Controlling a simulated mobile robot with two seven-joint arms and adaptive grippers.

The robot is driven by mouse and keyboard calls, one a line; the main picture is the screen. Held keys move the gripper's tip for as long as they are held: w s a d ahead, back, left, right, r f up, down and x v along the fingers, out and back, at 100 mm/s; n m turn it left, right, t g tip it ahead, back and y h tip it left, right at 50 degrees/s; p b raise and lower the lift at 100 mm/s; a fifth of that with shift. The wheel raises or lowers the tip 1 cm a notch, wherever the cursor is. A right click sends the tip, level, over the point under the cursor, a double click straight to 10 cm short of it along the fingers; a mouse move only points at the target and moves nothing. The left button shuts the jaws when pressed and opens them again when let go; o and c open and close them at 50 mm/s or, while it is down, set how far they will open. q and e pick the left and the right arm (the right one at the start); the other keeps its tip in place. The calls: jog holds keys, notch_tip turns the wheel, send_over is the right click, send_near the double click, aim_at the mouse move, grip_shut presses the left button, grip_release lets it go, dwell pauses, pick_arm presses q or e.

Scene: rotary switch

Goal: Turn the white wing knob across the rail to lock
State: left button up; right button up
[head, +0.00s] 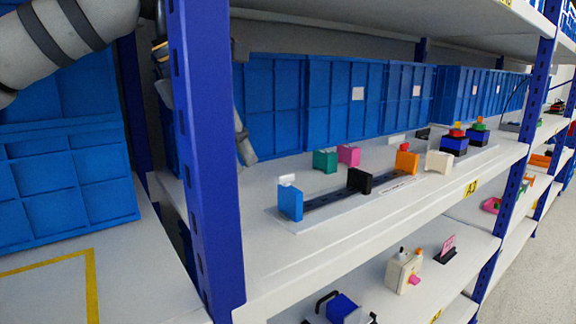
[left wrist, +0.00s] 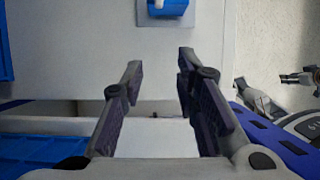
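A blue switch block (head: 290,204) with a white wing knob (head: 287,180) on top stands at the near left end of a dark rail (head: 335,197) on the middle shelf. Its blue body (left wrist: 170,8) also shows, cut off, at the top edge of the left wrist view. My left gripper (head: 245,148) is mostly hidden behind the blue post, left of and behind the block. In the left wrist view my left gripper (left wrist: 160,66) is open and empty, with the block beyond its fingertips. My right gripper cannot be made out clearly.
Black (head: 359,181), green (head: 325,161), pink (head: 348,155), orange (head: 406,162) and white (head: 438,162) blocks stand along or near the rail. A blue shelf post (head: 205,150) rises left of the block. Blue bins (head: 345,100) line the back.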

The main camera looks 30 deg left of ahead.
pick_arm(q)
send_over(284, 175)
jog(key=s, duration=0.2)
jog(key=shift+a+f, duration=0.4)
jog(key=x, duration=0.4)
jog(key=shift+f, duration=0.15)
jog(key=shift+c, duration=0.5)
grip_shut()
